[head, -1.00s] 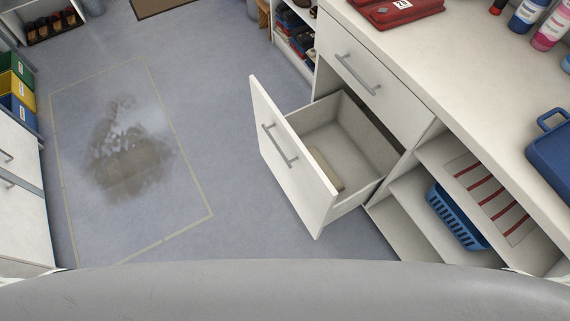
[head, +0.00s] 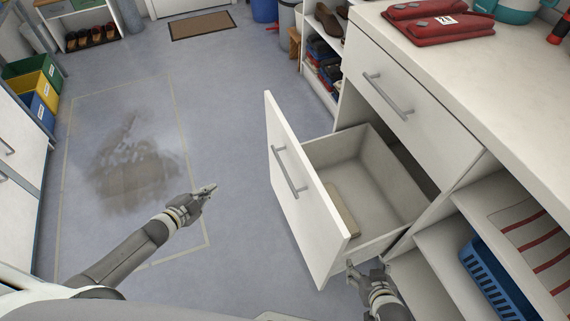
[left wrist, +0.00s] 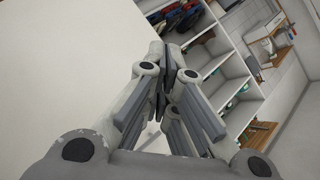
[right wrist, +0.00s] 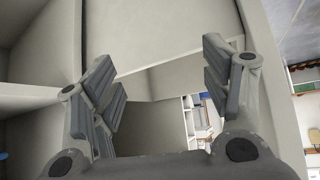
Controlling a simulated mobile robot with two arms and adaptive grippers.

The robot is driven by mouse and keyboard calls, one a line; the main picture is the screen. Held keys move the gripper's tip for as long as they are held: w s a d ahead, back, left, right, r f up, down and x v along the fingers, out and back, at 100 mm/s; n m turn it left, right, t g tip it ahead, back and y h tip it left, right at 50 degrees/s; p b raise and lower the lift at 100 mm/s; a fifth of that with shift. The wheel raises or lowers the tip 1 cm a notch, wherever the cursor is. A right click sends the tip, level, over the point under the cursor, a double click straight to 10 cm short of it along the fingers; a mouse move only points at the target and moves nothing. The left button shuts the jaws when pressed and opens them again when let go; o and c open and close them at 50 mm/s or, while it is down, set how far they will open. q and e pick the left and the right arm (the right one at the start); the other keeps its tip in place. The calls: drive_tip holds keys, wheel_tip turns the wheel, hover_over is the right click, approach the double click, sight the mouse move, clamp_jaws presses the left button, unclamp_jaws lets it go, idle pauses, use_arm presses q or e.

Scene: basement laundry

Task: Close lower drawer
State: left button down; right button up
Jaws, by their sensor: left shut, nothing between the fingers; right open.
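The lower drawer (head: 310,190) is pulled far out of the white cabinet, with its handle (head: 288,172) on the front panel. A flat tan item (head: 342,209) lies inside it. My left gripper (head: 208,190) is shut and empty, over the floor to the left of the drawer front and apart from it. In the left wrist view its closed fingers (left wrist: 172,75) have a broad pale surface to their left. My right gripper (head: 353,268) is open by the drawer's near right corner; I cannot tell whether it touches. In the right wrist view its fingers (right wrist: 165,75) are spread.
The upper drawer (head: 390,85) is shut above it. Open shelves with a blue basket (head: 495,280) are at the right. The floor (head: 235,120) to the left is clear, with a dark stain (head: 135,170).

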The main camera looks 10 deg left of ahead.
use_arm(q)
drive_tip(key=w+d+r+m+t+h+b, duration=0.1)
drive_tip(key=w+d+r+m+h+b, duration=0.25)
drive_tip(key=r+m, duration=0.2)
drive_tip(key=m+g+h+b, duration=0.4)
drive_tip(key=m+h+b, duration=0.4)
drive_tip(key=m, duration=0.2)
approach(292, 147)
drive_tip(key=x, duration=0.2)
drive_tip(key=b+x, duration=0.1)
drive_tip(key=x, duration=0.2)
drive_tip(key=shift+w+d+f, duration=0.25)
drive_tip(key=shift+w+f, duration=0.05)
drive_tip(key=shift+w, duration=0.05)
drive_tip(key=shift+w+d+b, duration=0.35)
drive_tip(key=shift+w+d, duration=0.05)
drive_tip(key=shift+d, duration=0.25)
use_arm(e)
drive_tip(key=w+a+r+t+y, duration=0.1)
drive_tip(key=r+t, duration=0.5)
drive_tip(key=r, duration=0.9)
drive_tip(key=w+a+r+t+y, duration=0.2)
drive_tip(key=w+r+t, duration=0.2)
drive_tip(key=r, duration=1.2)
drive_tip(key=shift+w+r+t, duration=0.15)
drive_tip(key=shift+w+t, duration=0.05)
drive_tip(key=shift+t, duration=0.8)
drive_tip(key=shift+a, duration=0.1)
